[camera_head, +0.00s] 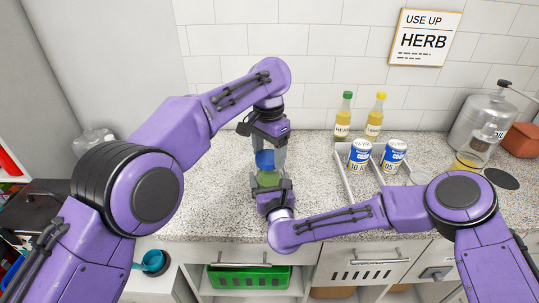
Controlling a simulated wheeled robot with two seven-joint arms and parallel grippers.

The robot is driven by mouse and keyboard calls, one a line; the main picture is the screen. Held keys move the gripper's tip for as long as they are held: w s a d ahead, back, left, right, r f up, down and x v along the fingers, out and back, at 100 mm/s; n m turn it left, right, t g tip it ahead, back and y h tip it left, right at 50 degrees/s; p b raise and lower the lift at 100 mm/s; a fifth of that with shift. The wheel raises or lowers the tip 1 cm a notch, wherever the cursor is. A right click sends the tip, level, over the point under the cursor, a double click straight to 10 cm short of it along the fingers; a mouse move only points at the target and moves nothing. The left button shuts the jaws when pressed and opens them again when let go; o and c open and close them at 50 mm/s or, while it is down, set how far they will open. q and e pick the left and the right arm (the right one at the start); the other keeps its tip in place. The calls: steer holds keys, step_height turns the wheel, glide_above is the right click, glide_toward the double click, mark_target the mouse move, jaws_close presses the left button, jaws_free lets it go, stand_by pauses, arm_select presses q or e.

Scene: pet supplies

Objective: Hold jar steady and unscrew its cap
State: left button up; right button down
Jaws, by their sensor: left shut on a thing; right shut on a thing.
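A jar (268,178) with green contents stands upright near the middle of the speckled counter, with a blue cap (265,158) on top. My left gripper (267,161) points down from above, and its fingers are shut on the blue cap. My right gripper (270,182) reaches in from the front, low down, and is shut on the jar body. The grippers hide parts of the jar's sides and its lower front. I cannot tell whether the cap is loose on its thread.
Right of the jar, a pale tray (344,184) holds blue-and-white cans (360,154). A green-capped bottle (343,118) and a yellow-capped bottle (375,118) stand behind it. A metal dispenser (480,125) is at far right. The counter (215,190) left of the jar is clear.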

mark_target(269, 156)
steer(key=shift+f, duration=0.2)
arm_select(q)
steer(key=shift+r, duration=2.05)
arm_select(e)
steer(key=shift+c, duration=0.9)
jaws_free()
steer(key=shift+o, duration=0.9)
arm_select(q)
steer(key=shift+w+f, duration=0.15)
arm_select(e)
steer(key=shift+w, duration=0.1)
